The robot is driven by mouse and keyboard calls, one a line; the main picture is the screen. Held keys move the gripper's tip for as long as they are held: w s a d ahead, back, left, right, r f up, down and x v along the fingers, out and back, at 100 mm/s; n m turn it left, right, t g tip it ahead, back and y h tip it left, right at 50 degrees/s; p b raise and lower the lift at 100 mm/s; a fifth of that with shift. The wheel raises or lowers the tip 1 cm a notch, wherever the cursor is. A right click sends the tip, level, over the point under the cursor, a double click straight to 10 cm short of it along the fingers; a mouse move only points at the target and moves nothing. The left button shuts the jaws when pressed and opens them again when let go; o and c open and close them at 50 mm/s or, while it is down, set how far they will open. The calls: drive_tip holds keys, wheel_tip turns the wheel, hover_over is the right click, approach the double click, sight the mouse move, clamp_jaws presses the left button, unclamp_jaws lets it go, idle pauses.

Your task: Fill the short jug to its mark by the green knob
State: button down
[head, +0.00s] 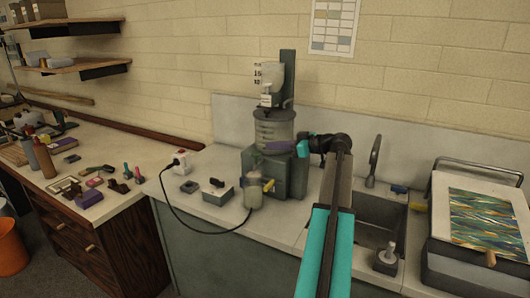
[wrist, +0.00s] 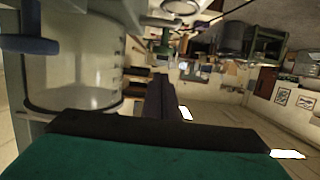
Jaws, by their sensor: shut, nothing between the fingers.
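A small pale jug (head: 254,194) stands at the front of the grey dispenser (head: 290,172), below its clear tank (head: 274,128). Its mark and level are too small to read. A yellow knob (head: 268,185) shows beside it. In the wrist view, the clear tank (wrist: 75,65) fills the left, with a blue knob (wrist: 30,45) at the upper left. The green knob (wrist: 165,49) is just beyond my fingertips (wrist: 160,80), apparently apart from them. I cannot pick out the green knob there.
A sink (head: 375,222) with a tap (head: 373,162) lies right of the dispenser. A marbled tray (head: 437,228) stands at the far right. A black cord runs from a white socket box (head: 181,160) across the counter. Small grey blocks (head: 218,194) sit left of the jug.

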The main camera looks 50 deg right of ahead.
drive_tip(key=shift+b+v, duration=0.6)
drive_tip(key=shift+v, duration=1.9)
